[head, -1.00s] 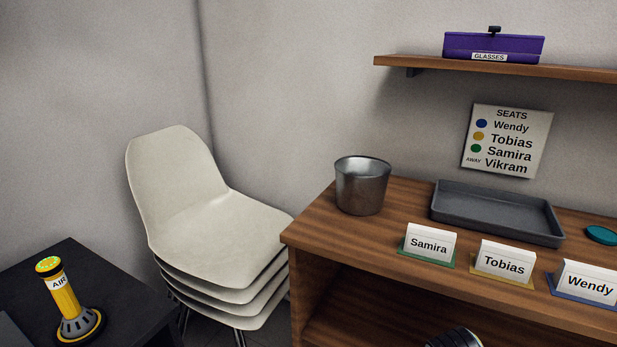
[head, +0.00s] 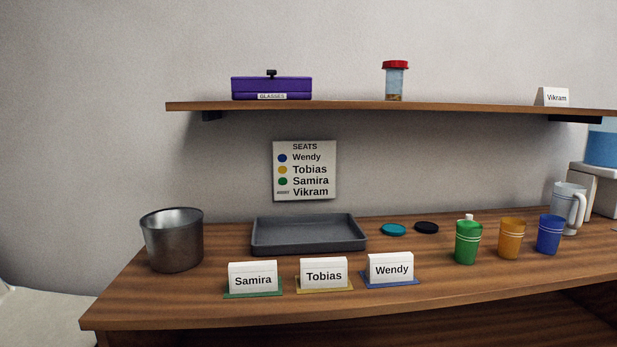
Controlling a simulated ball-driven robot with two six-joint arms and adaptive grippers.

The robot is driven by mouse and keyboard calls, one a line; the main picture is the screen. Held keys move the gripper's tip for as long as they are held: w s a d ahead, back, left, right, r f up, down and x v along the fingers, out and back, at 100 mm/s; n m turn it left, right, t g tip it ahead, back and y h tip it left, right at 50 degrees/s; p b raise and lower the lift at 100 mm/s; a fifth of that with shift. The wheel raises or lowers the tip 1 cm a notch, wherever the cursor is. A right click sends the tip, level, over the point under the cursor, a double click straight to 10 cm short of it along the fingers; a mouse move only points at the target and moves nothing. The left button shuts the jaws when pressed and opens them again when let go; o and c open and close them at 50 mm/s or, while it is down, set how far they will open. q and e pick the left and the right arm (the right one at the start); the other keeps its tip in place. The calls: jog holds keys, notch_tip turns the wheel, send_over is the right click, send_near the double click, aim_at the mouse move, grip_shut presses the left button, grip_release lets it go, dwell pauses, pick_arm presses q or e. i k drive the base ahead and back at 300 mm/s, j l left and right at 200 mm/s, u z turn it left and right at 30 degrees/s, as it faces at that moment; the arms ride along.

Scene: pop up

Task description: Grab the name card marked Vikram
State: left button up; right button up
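The white name card marked Vikram (head: 552,97) stands on the right part of the wall shelf (head: 350,106), near its front edge. It is folded like a tent and nothing stands against it. Neither of my grippers shows in the head view.
On the shelf stand a purple glasses box (head: 271,88) and a red-lidded jar (head: 395,80). Below, the wooden counter (head: 400,295) holds a metal bucket (head: 172,240), a grey tray (head: 308,247), cards for Samira, Tobias and Wendy, green, orange and blue cups, and a pitcher (head: 567,208).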

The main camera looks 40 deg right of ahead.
aim_at(545, 96)
jog(key=z, duration=2.45)
jog(key=u, duration=0.4)
jog(key=l+u, duration=0.25)
jog(key=u, duration=0.25)
jog(key=i+l+u, duration=0.1)
jog(key=l+u, duration=0.2)
jog(key=u, duration=0.15)
jog(key=l+u, duration=0.25)
jog(key=u, duration=0.25)
jog(key=l+u, duration=0.25)
jog(key=u, duration=0.2)
jog(key=k+j, duration=0.05)
